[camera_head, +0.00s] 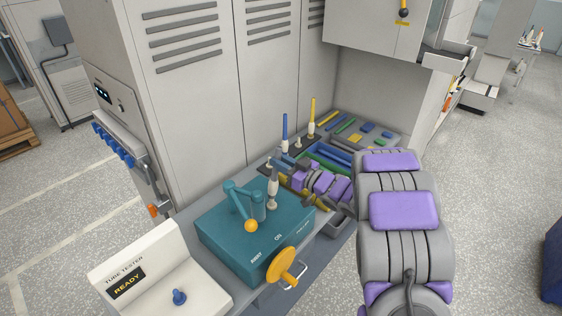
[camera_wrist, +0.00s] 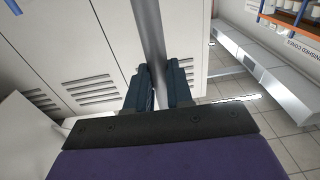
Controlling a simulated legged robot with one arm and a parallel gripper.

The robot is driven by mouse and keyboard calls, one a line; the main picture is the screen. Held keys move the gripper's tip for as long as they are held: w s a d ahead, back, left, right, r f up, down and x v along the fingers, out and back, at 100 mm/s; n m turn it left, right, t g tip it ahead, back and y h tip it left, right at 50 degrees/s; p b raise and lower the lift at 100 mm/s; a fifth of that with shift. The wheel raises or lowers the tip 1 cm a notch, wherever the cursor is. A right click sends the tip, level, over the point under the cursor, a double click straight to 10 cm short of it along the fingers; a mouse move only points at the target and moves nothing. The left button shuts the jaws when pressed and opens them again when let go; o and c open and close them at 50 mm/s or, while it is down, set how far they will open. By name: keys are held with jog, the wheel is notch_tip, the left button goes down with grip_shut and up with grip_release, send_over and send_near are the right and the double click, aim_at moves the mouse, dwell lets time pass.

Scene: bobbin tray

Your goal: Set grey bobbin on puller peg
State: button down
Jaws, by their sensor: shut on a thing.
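The grey bobbin (camera_head: 273,186) is upright, with a grey tube above and a pale lower part. Its lower end appears over the top of the teal puller box (camera_head: 222,244); I cannot tell whether it touches. My gripper (camera_head: 276,166) is shut on the bobbin's upper part. In the wrist view, the grey tube (camera_wrist: 148,35) runs between the two dark fingers (camera_wrist: 162,88). A teal cylinder (camera_head: 258,207) and a bent teal lever (camera_head: 238,200) with a yellow ball stand left of the bobbin. I cannot make out the puller peg.
A blue bobbin (camera_head: 285,128) and a yellow bobbin (camera_head: 312,115) stand behind my gripper. A tray of coloured pieces (camera_head: 365,134) lies at the back right. A yellow handwheel (camera_head: 283,266) juts from the puller's front. The tube tester (camera_head: 150,278) stands front left, cabinets behind.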

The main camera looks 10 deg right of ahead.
jog(key=shift+f, duration=0.15)
dwell(0.5)
jog(key=shift+r+p, duration=0.45)
jog(key=shift+r, duration=0.05)
jog(key=shift+r+p, duration=0.35)
jog(key=shift+p, duration=0.25)
dwell(0.3)
jog(key=shift+f+b, duration=0.35)
jog(key=shift+f, duration=0.9)
dwell(0.7)
